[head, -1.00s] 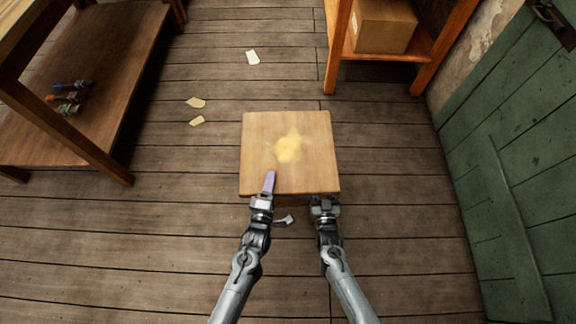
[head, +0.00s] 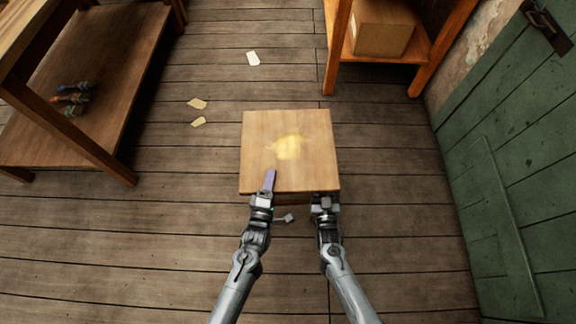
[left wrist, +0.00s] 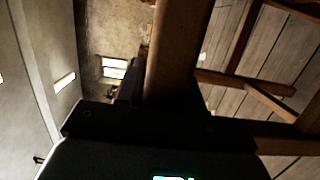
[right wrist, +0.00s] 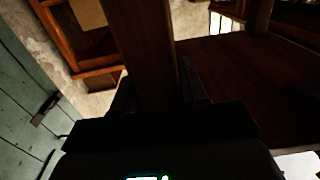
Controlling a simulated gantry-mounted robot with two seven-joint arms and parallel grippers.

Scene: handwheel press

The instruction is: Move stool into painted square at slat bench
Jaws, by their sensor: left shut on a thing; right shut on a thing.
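The stool (head: 310,165) has a square wooden seat with a yellow stain. It stands in front of me in the head view. My left gripper (head: 266,192) is at its near edge, left of the middle, with a purple-grey piece showing over the seat. In the left wrist view a wooden stool leg (left wrist: 178,50) runs between the fingers, and the gripper is shut on it. My right gripper (head: 323,200) is at the near right corner, shut on another wooden leg (right wrist: 145,50) in the right wrist view. The legs are hidden under the seat in the head view. I see no painted square.
A wooden bench with a low shelf (head: 100,70) stands at the left, holding small bottle-like items (head: 72,97). An orange shelf (head: 420,72) with a cardboard box (head: 382,30) is at the back right. A green door (head: 510,170) is at the right. Paper scraps (head: 197,104) lie on the floor.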

